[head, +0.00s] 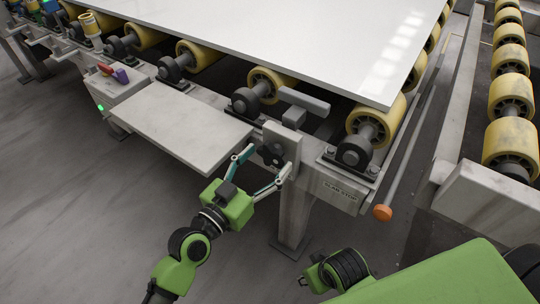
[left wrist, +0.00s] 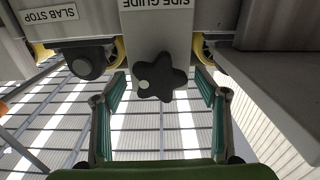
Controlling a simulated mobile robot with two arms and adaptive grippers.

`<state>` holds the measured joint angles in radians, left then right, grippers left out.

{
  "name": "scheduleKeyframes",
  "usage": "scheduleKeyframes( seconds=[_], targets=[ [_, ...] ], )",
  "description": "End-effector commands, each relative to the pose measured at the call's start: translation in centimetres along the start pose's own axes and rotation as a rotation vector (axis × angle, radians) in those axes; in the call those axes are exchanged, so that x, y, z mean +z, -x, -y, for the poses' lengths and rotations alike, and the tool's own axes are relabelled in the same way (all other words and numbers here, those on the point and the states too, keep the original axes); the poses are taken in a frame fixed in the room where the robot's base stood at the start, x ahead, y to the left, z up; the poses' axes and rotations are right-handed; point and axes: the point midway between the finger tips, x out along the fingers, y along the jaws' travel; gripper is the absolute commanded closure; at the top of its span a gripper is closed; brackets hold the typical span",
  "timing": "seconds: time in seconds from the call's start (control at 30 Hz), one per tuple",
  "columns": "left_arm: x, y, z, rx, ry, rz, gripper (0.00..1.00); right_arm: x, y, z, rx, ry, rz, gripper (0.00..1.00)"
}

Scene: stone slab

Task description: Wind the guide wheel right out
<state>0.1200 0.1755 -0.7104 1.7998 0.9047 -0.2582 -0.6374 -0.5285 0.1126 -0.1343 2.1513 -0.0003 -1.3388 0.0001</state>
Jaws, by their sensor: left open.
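The guide wheel (left wrist: 165,80) is a dark lobed knob with a pale spot, below the "SIDE GUIDE" label in the left wrist view. In the head view the wheel (head: 271,156) is small and dark on the front of the grey side guide block (head: 286,148). My left gripper (head: 264,163) is open in front of it. In the left wrist view the teal-padded fingers of this gripper (left wrist: 160,84) stand on either side of the wheel, with gaps on both sides.
A pale slab (head: 300,35) lies on yellow rollers (head: 268,84). A grey shelf (head: 175,122) juts out left of the guide block. A "SLAB STOP" plate and an orange knob (head: 382,212) are to the right. The floor at the left is clear.

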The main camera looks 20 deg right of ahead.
Motion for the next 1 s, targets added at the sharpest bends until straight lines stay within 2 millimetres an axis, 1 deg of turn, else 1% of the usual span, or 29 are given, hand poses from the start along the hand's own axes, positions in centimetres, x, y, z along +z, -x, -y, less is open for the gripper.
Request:
scheduleKeyframes(
  seconds=[0.03,0.1,0.2,0.5,0.53,0.57,0.6,0.67,0.7,1.0],
  targets=[
    [0.0,-0.7,0.1,-0.001,0.001,-0.002,0.34,-0.1,0.1,0.0,0.000,0.000,-0.002,0.60],
    [0.0,-1.4,0.1,-0.001,0.002,-0.001,0.34,-0.2,0.3,0.0,0.001,-0.001,-0.004,0.60],
    [0.0,-1.9,0.1,-0.001,0.000,0.000,0.34,-0.2,0.5,-0.1,0.001,-0.001,-0.002,0.60],
    [0.0,-2.1,0.1,-0.001,0.000,0.001,0.34,0.0,0.6,0.0,0.000,-0.001,0.001,0.60],
    [0.0,-2.1,0.1,-0.001,0.000,0.001,0.36,0.1,0.6,0.0,0.000,-0.002,0.001,0.60],
    [0.0,-2.1,0.1,-0.001,0.000,0.001,0.44,0.1,0.6,0.0,0.000,-0.002,0.002,0.60],
    [0.0,-2.1,0.1,-0.001,0.000,0.001,0.54,0.1,0.6,0.0,0.000,-0.002,0.002,0.60],
    [0.0,-2.1,0.1,-0.001,0.000,0.001,0.70,0.2,0.6,0.0,0.000,-0.002,0.003,0.60],
    [0.0,-2.1,0.0,-0.001,0.000,0.001,0.71,0.2,0.6,0.0,0.000,-0.002,0.003,0.60],
    [0.0,-2.1,0.0,0.001,0.022,0.001,0.71,0.1,0.6,0.0,0.000,-0.002,0.001,0.60]
  ],
)
